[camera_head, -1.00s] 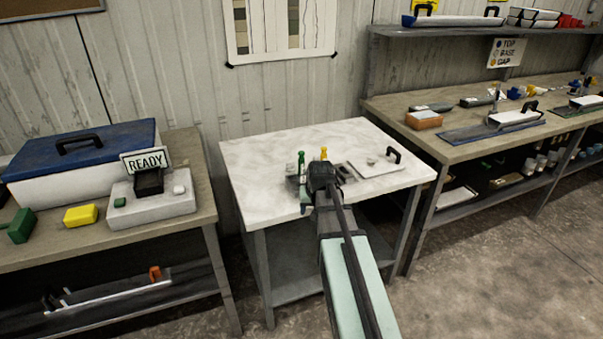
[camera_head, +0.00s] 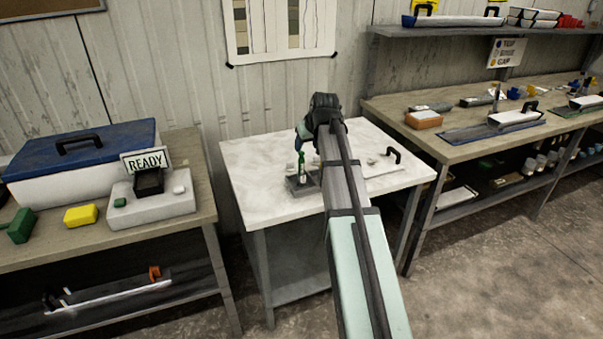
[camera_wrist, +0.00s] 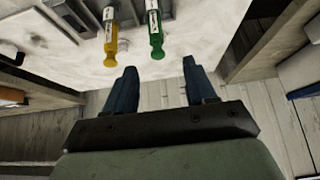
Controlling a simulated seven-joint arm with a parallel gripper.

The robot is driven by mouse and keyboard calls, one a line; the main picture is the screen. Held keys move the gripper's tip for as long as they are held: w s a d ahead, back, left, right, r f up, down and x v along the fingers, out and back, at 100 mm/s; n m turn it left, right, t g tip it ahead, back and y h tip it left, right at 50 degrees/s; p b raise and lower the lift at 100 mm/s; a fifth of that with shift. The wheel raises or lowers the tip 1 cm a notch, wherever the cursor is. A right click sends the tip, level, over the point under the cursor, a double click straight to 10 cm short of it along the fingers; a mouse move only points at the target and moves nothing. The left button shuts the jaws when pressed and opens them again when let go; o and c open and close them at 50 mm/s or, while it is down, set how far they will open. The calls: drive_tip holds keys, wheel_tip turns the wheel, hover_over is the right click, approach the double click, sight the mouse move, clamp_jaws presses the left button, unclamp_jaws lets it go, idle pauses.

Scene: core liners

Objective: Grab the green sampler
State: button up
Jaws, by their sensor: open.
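The green sampler (camera_head: 301,166) stands upright at a grey holder (camera_head: 303,184) on the white-topped table. It also shows in the wrist view (camera_wrist: 156,32), with a green knob at its end and a pale label. A yellow sampler (camera_wrist: 111,35) is beside it there; in the head view my arm hides it. My gripper (camera_wrist: 157,78) is open and empty, its two dark blue fingers apart. In the wrist view the green sampler lies beyond the gap between the fingertips, not between them.
A white slab with a black handle (camera_head: 393,155) lies on the right of the white table (camera_head: 250,160). The left bench holds a blue-lidded box (camera_head: 85,150), a READY sign (camera_head: 146,160) and a yellow block (camera_head: 80,215). The table's left part is bare.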

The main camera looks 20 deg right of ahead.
sight(302, 159)
drive_tip(key=x, duration=0.7)
drive_tip(key=shift+w+f, duration=0.2)
drive_tip(key=shift+f, duration=0.15)
drive_tip(key=shift+d+x, duration=0.2)
drive_tip(key=shift+x, duration=1.1)
drive_tip(key=shift+d+x, duration=0.15)
drive_tip(key=shift+x, duration=1.15)
clamp_jaws()
